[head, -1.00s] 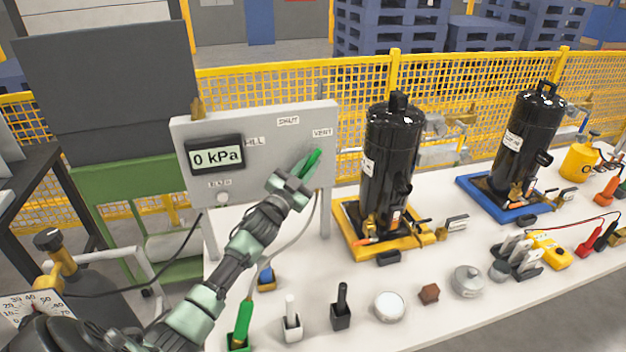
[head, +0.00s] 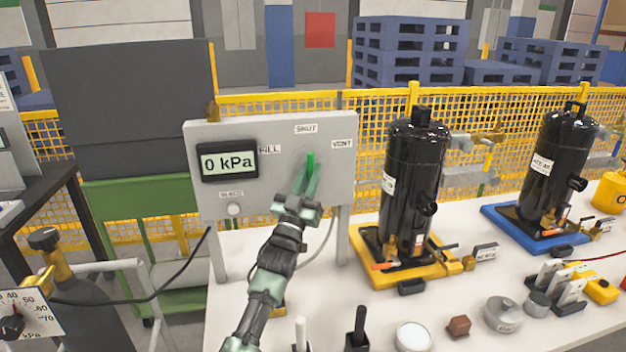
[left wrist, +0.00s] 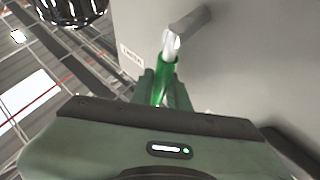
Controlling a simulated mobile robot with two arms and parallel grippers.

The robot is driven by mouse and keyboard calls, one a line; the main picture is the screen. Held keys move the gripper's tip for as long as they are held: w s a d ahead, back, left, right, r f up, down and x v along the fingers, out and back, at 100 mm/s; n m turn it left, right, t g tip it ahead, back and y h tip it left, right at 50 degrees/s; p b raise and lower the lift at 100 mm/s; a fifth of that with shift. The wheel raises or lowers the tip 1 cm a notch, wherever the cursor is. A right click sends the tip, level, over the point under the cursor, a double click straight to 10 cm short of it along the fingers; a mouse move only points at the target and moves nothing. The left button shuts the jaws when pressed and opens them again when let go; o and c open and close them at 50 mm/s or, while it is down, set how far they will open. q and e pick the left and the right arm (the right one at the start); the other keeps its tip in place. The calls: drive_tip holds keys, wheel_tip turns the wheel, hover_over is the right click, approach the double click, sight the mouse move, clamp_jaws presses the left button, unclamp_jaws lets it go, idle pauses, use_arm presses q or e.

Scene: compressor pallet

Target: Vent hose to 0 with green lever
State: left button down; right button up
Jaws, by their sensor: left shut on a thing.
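The green lever (head: 310,160) is on the front of a grey panel (head: 270,195) with a display (head: 228,161) reading 0 kPa. The lever points up toward the SHUT label (head: 306,128); the VENT label (head: 342,143) is to its right and a partly hidden FILL label to its left. My left gripper (head: 309,178) is shut on the green lever. In the left wrist view the green lever (left wrist: 167,75) sits between the fingers, with its metal pivot beyond. A thin hose (head: 322,249) hangs below the panel. My right gripper is not in view.
A black tank on a yellow tray (head: 440,268) stands right of the panel, another on a blue tray (head: 570,243) farther right. Small parts, including a silver pot (head: 503,315) and a brown block (head: 459,326), line the white table's front. A gas cylinder (head: 80,310) is at left.

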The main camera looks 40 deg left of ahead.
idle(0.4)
use_arm(q)
drive_tip(key=c, duration=1.7)
unclamp_jaws()
drive_tip(key=b+v, duration=0.1)
drive_tip(key=v, duration=0.6)
drive_tip(key=shift+s+f, duration=0.3)
